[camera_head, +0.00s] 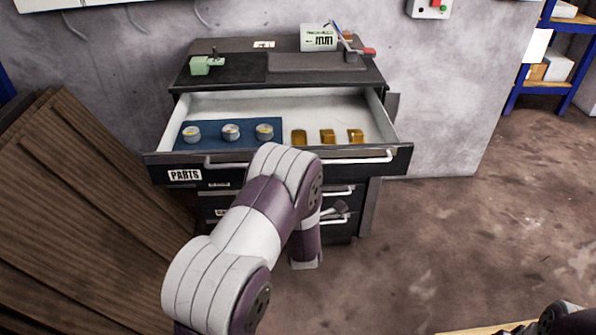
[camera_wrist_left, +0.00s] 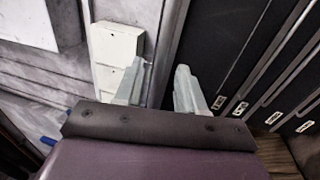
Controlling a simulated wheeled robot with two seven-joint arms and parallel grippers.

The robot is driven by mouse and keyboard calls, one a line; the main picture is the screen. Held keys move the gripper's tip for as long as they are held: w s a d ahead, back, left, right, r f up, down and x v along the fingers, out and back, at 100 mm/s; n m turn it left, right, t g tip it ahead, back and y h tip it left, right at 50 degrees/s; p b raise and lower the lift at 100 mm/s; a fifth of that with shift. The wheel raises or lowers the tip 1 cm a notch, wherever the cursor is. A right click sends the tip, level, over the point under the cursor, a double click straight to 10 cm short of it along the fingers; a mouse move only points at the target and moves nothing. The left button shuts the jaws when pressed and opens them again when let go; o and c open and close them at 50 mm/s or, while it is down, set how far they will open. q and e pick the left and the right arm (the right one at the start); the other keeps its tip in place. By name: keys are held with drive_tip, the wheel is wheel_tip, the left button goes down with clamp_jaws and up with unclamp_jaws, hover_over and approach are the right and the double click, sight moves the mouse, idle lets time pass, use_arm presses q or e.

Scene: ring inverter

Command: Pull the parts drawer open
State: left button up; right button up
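The parts drawer (camera_head: 300,170), with a black front and a PARTS label (camera_head: 184,175), stands pulled out from the cabinet in the head view. Its pale inside shows. A long light bar handle (camera_head: 372,160) runs along its front, partly hidden by my left arm. My left gripper is partly hidden behind that arm, with grey finger parts (camera_head: 335,209) showing below the handle. In the left wrist view my left gripper (camera_wrist_left: 158,88) has its fingers apart, with nothing seen held between them. Only dark parts of my right arm show at the bottom right; its gripper is not clear.
A blue mat (camera_head: 250,143) with three round metal parts and three brass-coloured blocks (camera_head: 327,136) lie in the drawer. A green vise (camera_head: 203,64) and white box (camera_head: 318,38) stand on the cabinet top (camera_head: 236,70). Brown boards (camera_head: 75,190) lean at left.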

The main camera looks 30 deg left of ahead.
use_arm(q)
drive_tip(key=v, duration=1.2)
drive_tip(key=shift+s+d+b, duration=0.25)
drive_tip(key=shift+b, duration=0.15)
